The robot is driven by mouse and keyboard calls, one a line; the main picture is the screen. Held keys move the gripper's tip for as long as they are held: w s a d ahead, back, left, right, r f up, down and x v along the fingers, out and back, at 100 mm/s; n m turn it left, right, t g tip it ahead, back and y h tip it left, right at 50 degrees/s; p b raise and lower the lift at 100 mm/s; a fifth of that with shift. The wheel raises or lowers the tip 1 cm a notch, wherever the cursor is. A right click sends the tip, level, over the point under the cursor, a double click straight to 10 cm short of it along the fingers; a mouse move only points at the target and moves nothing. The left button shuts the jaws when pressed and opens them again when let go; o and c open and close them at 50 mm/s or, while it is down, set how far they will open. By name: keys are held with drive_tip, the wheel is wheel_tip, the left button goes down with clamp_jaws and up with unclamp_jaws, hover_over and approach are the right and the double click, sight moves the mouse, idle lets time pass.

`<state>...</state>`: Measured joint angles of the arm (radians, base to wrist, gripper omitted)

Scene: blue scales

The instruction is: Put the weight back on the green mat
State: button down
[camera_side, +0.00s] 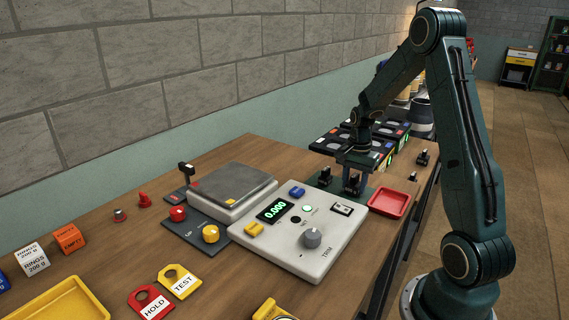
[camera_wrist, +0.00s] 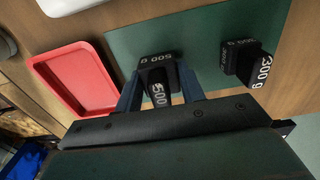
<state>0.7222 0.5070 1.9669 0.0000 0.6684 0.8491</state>
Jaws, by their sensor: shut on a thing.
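My gripper (camera_side: 354,188) is shut on a black weight marked 500 g; the weight (camera_wrist: 158,80) shows between the two blue fingers (camera_wrist: 160,92) in the wrist view. The held weight is over or on the green mat (camera_wrist: 195,38); I cannot tell whether its base touches. A second black weight marked 300 g (camera_wrist: 250,62) stands on the mat to the right in the wrist view. In the side view the mat (camera_side: 311,183) is partly hidden behind the scale console and my gripper, and a dark weight (camera_side: 325,177) stands left of my gripper.
A red tray (camera_side: 388,202) lies beside the mat. The scale console (camera_side: 285,255) reads 0.000, and the weighing plate (camera_side: 232,184) is bare. Small black weights (camera_side: 422,159) stand on the table at right. Dark boxes (camera_side: 330,143) stand behind my gripper.

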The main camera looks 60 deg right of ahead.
sight(355, 175)
drive_tip(key=c, duration=0.9)
unclamp_jaws()
drive_tip(key=shift+f, duration=0.1)
drive_tip(key=shift+o, duration=0.2)
wheel_tip(355, 175, up, 12)
idle(0.4)
